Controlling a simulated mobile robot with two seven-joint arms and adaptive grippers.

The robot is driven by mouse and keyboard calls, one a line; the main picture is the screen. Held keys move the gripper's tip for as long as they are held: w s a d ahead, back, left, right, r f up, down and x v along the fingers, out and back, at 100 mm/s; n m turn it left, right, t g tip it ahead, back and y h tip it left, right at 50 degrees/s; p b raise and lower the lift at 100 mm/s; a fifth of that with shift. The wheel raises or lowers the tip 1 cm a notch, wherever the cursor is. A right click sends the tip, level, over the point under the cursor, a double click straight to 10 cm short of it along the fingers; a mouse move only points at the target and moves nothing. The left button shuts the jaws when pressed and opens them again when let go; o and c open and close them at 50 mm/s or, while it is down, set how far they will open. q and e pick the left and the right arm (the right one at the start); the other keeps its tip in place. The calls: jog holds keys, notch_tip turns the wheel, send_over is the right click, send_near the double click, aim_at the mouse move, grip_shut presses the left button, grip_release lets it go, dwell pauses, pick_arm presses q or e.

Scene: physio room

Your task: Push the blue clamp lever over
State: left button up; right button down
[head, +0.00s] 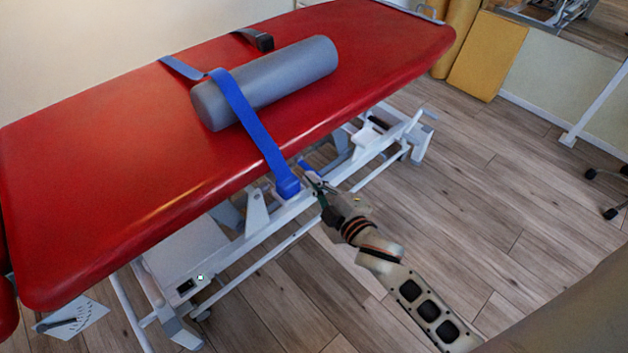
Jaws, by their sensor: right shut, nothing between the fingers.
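A blue strap (245,112) runs over a grey roll on the red treatment table and down its near side. It ends at a blue clamp (288,188) on the white frame rail. A small blue lever (304,165) shows just right of the clamp, at the table's edge. My right gripper (312,180) is shut and empty, with its fingertips close to the lever. I cannot tell whether they touch it. My right arm comes in from the lower right. My left gripper is not in view.
The red table (120,160) fills the left and middle, with the grey roll (270,80) on top. Its white frame (245,245) stands below. A yellow cushion (488,55) stands at the back right wall. The wooden floor (480,190) at right is mostly clear.

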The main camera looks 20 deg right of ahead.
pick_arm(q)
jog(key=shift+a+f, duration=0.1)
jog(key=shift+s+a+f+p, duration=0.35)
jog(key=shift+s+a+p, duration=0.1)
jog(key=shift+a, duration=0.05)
pick_arm(e)
jog(key=shift+d+r+n+y, duration=0.1)
jog(key=shift+d+n+y, duration=0.25)
jog(key=shift+y, duration=0.25)
